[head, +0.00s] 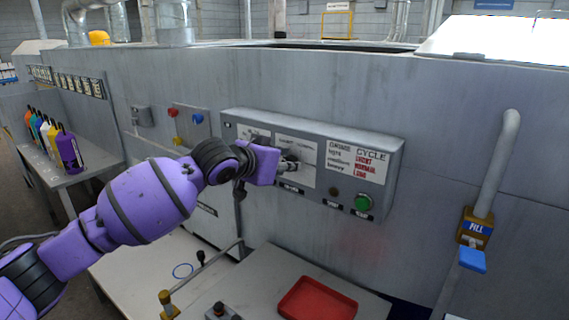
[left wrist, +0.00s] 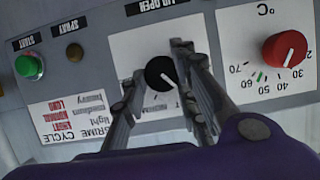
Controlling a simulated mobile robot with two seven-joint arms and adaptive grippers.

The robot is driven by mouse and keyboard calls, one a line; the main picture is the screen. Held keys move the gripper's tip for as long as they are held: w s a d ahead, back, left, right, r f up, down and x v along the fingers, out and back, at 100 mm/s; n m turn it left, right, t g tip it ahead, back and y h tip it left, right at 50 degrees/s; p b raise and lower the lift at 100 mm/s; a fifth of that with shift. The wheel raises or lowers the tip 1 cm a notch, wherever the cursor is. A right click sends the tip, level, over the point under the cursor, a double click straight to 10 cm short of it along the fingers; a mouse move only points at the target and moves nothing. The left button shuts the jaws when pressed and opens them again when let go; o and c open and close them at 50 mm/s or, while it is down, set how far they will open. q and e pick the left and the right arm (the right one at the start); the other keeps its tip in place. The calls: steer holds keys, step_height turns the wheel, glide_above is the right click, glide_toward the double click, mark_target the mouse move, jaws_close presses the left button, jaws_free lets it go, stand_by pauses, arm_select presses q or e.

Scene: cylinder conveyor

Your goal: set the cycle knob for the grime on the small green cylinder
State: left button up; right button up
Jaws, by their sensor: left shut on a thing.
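The black cycle knob (left wrist: 160,73) is on a white plate of the grey control panel (head: 240,126). My left gripper (head: 289,163) reaches it from the left. In the left wrist view, where the panel appears upside down, the fingers of this gripper (left wrist: 161,62) are closed around the knob, one on each side. The knob's white pointer line is partly visible; the dial words are mostly covered. A grime and cycle chart (head: 356,162) beside it lists light, medium, heavy and short, normal, long. No small green cylinder shows. My right gripper is not in view.
A red temperature knob (left wrist: 285,49) is beside the cycle plate. A green start button (head: 363,202) is on the panel's lower right. Below are a red tray (head: 317,299) and a table. A blue-ended pipe labelled PILL (head: 475,228) stands right. Several coloured bottles (head: 68,150) stand left.

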arm_select(q)
steer(key=shift+s+d+m, duration=0.2)
steer(key=shift+d+m, duration=0.1)
steer(key=shift+m, duration=0.2)
steer(key=shift+f+y, duration=0.2)
steer(key=shift+y, duration=0.1)
steer(key=o, duration=1)
steer(key=shift+s, duration=0.1)
steer(key=shift+a, duration=0.1)
steer(key=shift+r, duration=0.1)
steer(key=v, duration=1.1)
steer(key=shift+s+a, duration=0.2)
steer(key=shift+s, duration=0.15)
